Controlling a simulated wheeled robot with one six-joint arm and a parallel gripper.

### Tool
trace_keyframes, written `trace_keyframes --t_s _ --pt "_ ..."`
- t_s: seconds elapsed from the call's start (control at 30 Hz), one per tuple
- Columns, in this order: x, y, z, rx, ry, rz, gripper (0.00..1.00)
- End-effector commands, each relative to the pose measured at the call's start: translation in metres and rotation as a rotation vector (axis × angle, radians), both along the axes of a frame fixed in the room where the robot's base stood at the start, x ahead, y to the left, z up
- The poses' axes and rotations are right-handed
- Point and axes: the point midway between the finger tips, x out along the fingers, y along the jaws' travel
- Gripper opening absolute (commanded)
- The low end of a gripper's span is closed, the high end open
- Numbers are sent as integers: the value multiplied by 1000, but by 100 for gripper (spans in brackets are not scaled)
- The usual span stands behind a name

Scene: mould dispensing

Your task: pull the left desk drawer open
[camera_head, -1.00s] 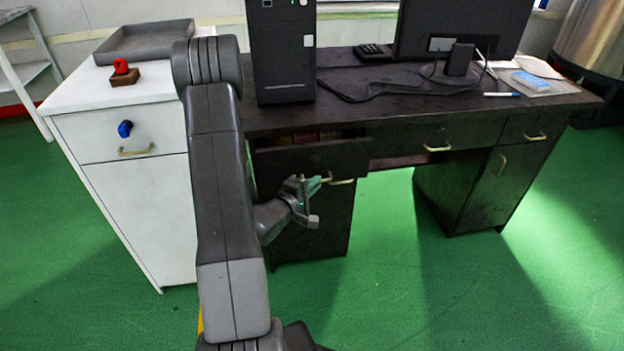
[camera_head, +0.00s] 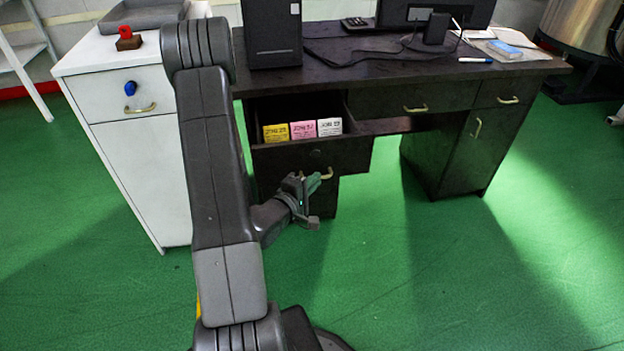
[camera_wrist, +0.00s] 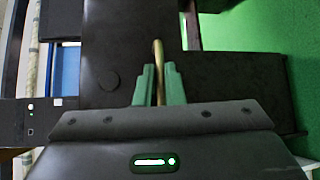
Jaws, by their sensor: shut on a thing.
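The left desk drawer (camera_head: 345,155) is pulled well out from the dark desk (camera_head: 450,88), and its inside shows from above. Three small labelled boxes lie in it: a yellow one (camera_head: 276,132), a pink one (camera_head: 303,130) and a white one (camera_head: 330,127). My gripper (camera_head: 312,184) is at the drawer's front. In the wrist view, its green fingers (camera_wrist: 159,85) are shut on the brass handle (camera_wrist: 158,56) from both sides. The head view shows part of the handle (camera_head: 328,174) beyond the fingertips.
A white cabinet (camera_head: 137,180) with a brass handle and blue knob stands left of the desk. A computer tower (camera_head: 273,35), a monitor and cables are on the desktop. The green floor (camera_head: 430,270) in front of the desk is clear.

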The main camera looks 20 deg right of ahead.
Motion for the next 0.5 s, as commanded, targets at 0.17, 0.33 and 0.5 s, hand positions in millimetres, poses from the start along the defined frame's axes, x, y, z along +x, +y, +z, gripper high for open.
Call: trace_keyframes --t_s 0.17,0.33,0.5 --pt "-2 1 -1 1 2 1 0" --pt "-1 1 -1 1 2 1 0" --pt "-1 1 -1 1 2 1 31"
